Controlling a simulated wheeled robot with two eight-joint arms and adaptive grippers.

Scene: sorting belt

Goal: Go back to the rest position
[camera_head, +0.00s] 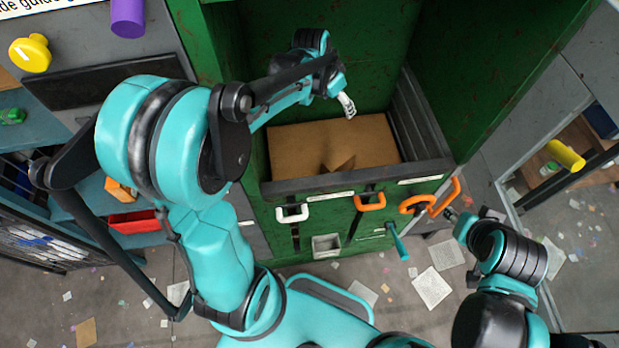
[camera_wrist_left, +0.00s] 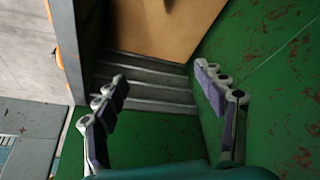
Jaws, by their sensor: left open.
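My left gripper (camera_head: 347,104) is above the open top of a green machine (camera_head: 225,45), over the far edge of a brown cardboard piece (camera_head: 290,145) lying inside. In the left wrist view its two fingers (camera_wrist_left: 163,90) are spread with nothing between them. The cardboard (camera_wrist_left: 165,25) also shows in that view, beyond the fingers, beside grey slats (camera_wrist_left: 150,80) and green walls. My right arm comes in at the lower right, and its end (camera_head: 457,218) is close to an orange handle (camera_head: 445,200). Its fingers are too unclear to read.
White (camera_head: 292,213) and orange handles and a teal lever (camera_head: 397,242) stick out from the machine's front. Green side walls rise around the left gripper. A yellow knob (camera_head: 30,53) and purple cylinder (camera_head: 128,17) are at upper left. Papers (camera_head: 432,287) litter the floor.

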